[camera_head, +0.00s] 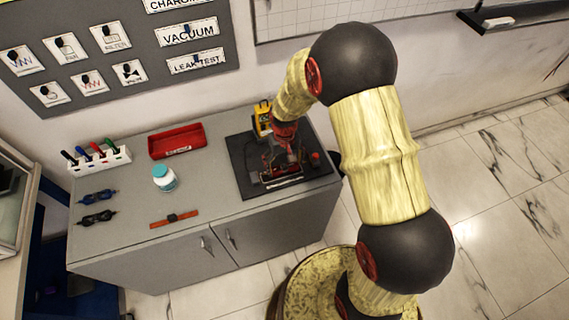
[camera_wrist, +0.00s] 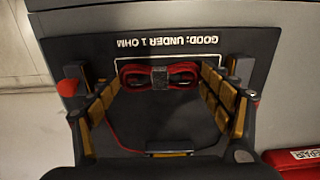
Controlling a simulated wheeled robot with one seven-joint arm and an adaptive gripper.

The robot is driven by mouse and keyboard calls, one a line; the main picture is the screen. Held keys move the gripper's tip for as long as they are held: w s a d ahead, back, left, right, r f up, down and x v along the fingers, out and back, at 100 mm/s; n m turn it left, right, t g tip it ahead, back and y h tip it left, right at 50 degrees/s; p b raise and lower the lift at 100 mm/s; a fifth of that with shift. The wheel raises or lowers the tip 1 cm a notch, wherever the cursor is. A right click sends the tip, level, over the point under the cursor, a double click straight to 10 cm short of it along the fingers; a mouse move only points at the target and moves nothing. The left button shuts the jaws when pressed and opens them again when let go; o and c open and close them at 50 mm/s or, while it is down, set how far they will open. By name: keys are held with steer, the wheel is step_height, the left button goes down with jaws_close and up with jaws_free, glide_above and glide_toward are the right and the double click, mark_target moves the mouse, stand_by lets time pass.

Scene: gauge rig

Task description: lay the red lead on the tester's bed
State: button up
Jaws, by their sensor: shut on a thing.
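The red lead (camera_wrist: 132,77), a coiled bundle with a grey band around its middle, shows in the wrist view between my fingertips (camera_wrist: 158,82). My gripper (camera_head: 281,168) is shut on it, over the tester's bed. The bed is a black board (camera_head: 240,157) on the cabinet top; in the wrist view the board (camera_wrist: 75,50) bears the words "GOOD: UNDER 1 OHM" and a white outline around the lead. I cannot tell whether the lead touches the board. A yellow meter (camera_head: 262,119) stands at the board's back. A thin red wire (camera_wrist: 112,133) runs across the board.
A red knob (camera_head: 315,156) stands at the board's right side. Left on the grey cabinet top (camera_head: 130,225) are a red tray (camera_head: 177,141), a white-and-teal bottle (camera_head: 164,178), a marker rack (camera_head: 100,159), dark goggles (camera_head: 97,197) and an orange strap (camera_head: 174,218).

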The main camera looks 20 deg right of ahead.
steer(key=shift+f+b, duration=0.3)
steer(key=shift+f, duration=0.3)
steer(key=o, duration=1.3)
steer(key=shift+r, duration=0.1)
steer(key=shift+r+p, duration=2.8)
steer(key=shift+r, duration=1.2)
